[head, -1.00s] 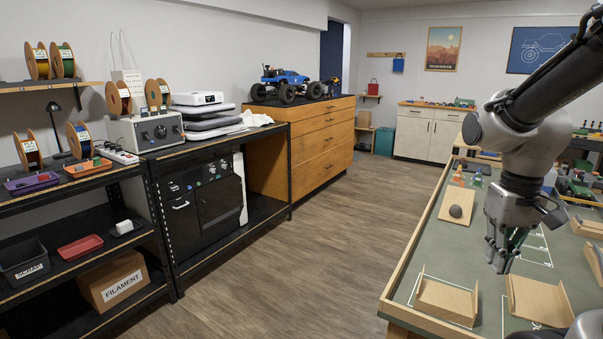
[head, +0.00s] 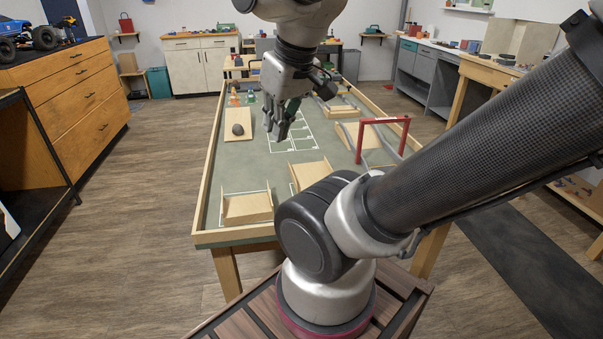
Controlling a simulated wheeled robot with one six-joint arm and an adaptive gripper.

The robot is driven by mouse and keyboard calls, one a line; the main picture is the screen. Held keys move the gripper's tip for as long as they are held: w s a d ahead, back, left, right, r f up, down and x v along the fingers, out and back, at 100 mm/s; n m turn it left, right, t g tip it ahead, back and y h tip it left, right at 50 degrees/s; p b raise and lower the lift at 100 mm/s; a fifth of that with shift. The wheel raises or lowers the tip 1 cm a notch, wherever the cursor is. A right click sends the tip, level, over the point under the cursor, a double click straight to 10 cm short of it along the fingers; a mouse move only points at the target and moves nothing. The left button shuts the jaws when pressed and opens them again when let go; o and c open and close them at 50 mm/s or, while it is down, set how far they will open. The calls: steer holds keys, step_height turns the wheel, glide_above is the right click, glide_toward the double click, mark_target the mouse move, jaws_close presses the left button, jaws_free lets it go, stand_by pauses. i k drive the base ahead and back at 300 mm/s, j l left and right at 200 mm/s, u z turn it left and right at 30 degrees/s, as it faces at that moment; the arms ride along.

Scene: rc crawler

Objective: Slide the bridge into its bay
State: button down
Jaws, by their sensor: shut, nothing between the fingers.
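In the head view my gripper (head: 281,134) is shut and empty, pointing down above the green table mat. White outlined bays (head: 305,140) are marked on the mat behind and beside it. Two wooden pieces with raised edges lie nearer the front: one at the front left (head: 248,208) with white lines around it, and one to its right (head: 308,174), partly hidden by my arm. I cannot tell for certain which piece is the bridge. My gripper is apart from both.
The table has a raised wooden rim (head: 211,160). A red gate (head: 382,121) stands at the right, near a wooden ramp. A dark rock (head: 238,129) sits on a board at the left. Small orange cones (head: 234,98) stand farther back. Wooden drawers (head: 75,92) stand left across open floor.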

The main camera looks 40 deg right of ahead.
mark_target(303, 176)
steer(key=i+l+z, duration=0.1)
steer(key=z, duration=0.3)
steer(key=i+l+z, duration=0.1)
steer(key=z, duration=0.25)
steer(key=i+z, duration=0.25)
steer(key=z, duration=0.15)
